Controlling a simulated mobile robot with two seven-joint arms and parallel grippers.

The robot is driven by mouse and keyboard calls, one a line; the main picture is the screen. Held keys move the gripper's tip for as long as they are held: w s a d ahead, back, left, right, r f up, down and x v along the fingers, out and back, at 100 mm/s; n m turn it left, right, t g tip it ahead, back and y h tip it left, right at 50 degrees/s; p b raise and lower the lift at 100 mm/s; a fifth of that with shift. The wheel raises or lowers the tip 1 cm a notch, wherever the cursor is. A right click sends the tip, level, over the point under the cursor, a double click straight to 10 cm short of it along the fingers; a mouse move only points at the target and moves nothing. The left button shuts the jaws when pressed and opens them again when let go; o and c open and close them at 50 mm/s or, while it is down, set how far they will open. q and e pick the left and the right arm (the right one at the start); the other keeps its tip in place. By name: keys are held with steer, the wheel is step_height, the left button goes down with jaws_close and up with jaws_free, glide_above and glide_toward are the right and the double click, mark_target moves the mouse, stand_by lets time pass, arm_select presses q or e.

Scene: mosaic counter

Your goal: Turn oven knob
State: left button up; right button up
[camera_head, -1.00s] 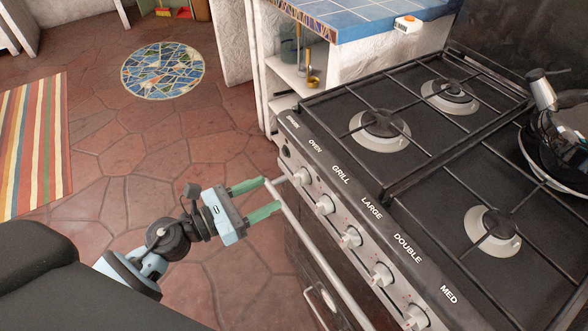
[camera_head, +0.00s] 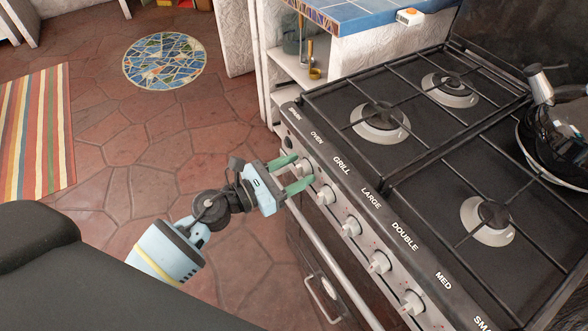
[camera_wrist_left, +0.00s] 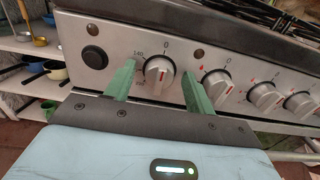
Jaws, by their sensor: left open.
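The oven knob (camera_wrist_left: 158,74) is a round silver dial with a red mark, on the stove's front panel below the OVEN label. In the wrist view it sits between the two green fingers of my left gripper (camera_wrist_left: 157,85), which is open, with a finger on either side and a gap to each. In the head view my left gripper (camera_head: 299,173) is at the panel, its fingers around the oven knob (camera_head: 304,167). Whether the fingers touch the panel is unclear. My right gripper is not in view.
More knobs (camera_head: 351,227) line the panel to the right. A black button (camera_wrist_left: 95,56) is left of the oven knob. The oven door handle (camera_head: 330,262) runs below the panel. A pan (camera_head: 565,150) stands on the hob's right. The floor to the left is open.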

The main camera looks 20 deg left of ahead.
arm_select(q)
steer(key=shift+c, duration=0.4)
steer(key=c, duration=0.7)
steer(key=shift+c, duration=0.8)
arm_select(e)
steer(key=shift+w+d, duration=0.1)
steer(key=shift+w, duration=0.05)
